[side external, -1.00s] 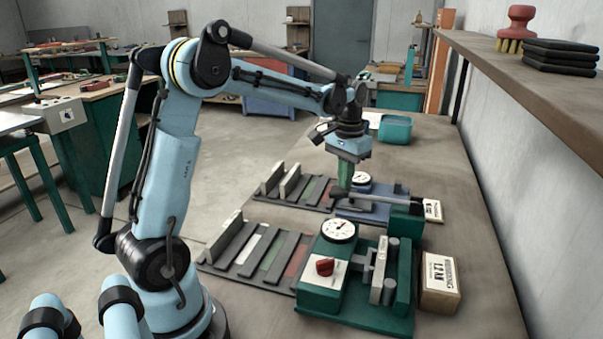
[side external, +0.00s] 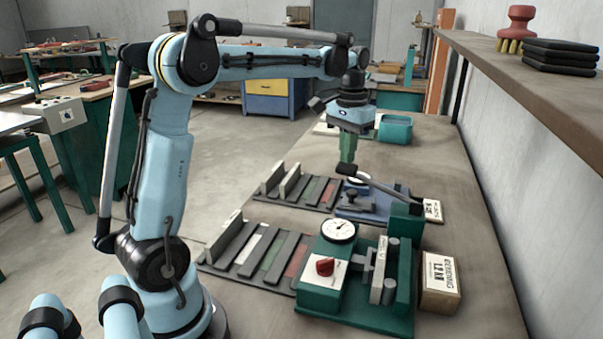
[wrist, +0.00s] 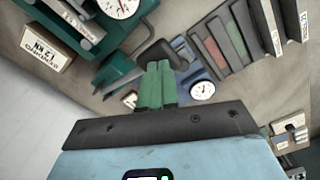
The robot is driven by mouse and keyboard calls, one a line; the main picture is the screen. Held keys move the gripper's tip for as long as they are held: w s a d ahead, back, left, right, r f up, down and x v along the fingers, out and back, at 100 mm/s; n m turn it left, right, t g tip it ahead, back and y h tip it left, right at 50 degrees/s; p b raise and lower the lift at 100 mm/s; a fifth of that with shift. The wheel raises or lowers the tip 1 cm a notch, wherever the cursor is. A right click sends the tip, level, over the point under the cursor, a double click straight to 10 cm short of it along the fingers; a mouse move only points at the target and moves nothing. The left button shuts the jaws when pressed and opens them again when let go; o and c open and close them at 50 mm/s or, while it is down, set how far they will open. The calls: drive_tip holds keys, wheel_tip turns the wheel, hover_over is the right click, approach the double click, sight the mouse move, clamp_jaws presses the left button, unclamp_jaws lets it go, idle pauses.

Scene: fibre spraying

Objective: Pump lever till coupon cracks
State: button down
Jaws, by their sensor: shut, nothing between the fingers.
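The lever (side external: 385,186) is a dark rod with a black grip, rising at a slant from a green block on the blue tester (side external: 346,212). The lever's grip also shows in the wrist view (wrist: 153,50). My gripper (side external: 347,161), with green fingers, is shut and empty just above the grip end; I cannot tell whether it touches. The fingers (wrist: 155,66) show at the grip in the wrist view. The blue tester's white dial (wrist: 202,90) is visible, but its reading is too small to tell. I cannot make out a coupon in the tester.
A green tester (side external: 320,292) with a dial and red knob stands nearer the camera. A box labelled bending 12 kN (side external: 440,283) sits beside it. Slotted racks with coloured strips (side external: 262,252) lie to the left. A teal bin (side external: 394,129) stands farther back.

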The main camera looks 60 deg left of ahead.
sight(346, 176)
idle(2.0)
idle(0.4)
drive_tip(key=shift+f, duration=3.3)
drive_tip(key=shift+r, duration=3.3)
drive_tip(key=shift+d, duration=0.1)
